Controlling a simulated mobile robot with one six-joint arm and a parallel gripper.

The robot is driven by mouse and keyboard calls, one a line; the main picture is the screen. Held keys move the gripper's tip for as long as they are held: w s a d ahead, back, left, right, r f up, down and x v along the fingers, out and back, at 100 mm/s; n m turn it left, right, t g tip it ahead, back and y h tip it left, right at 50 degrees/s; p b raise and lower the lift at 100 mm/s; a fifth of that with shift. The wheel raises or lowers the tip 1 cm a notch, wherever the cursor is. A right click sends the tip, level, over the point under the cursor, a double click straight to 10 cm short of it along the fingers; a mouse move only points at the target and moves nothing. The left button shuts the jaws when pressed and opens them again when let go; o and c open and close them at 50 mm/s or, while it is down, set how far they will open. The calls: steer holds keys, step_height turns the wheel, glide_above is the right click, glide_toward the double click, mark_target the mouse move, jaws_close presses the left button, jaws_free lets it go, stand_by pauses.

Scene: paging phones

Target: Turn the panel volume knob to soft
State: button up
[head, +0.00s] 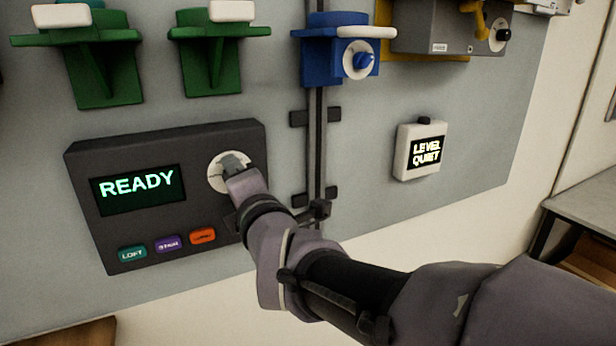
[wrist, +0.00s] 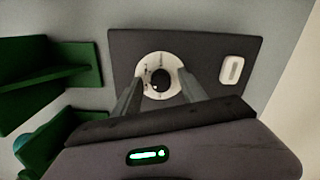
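The dark panel (head: 155,238) is mounted on the grey wall board, with a lit display (head: 138,188) reading READY. Its volume knob sits on a round white dial (head: 215,172) at the panel's upper right. My gripper (head: 233,163) is in front of this dial and hides the knob in the head view. In the wrist view, the dark knob (wrist: 160,80) shows at the middle of the white dial (wrist: 146,66). My gripper's fingers (wrist: 160,78) stand apart on either side of it, with a visible gap to the knob. I cannot tell whether the fingertips touch the dial.
A white box (head: 424,151) to the right reads LEVEL QUIET. Teal (head: 132,253), purple (head: 168,243) and orange (head: 203,235) buttons line the panel's lower edge. Green holders (head: 108,78) and a blue holder (head: 318,58) stick out above. A dark vertical rail (head: 317,140) runs beside the panel.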

steer(key=p+v, duration=0.1)
steer(key=v, duration=1.6)
steer(key=shift+s+f+p, duration=0.2)
steer(key=shift+p, duration=0.1)
steer(key=shift+d, duration=0.1)
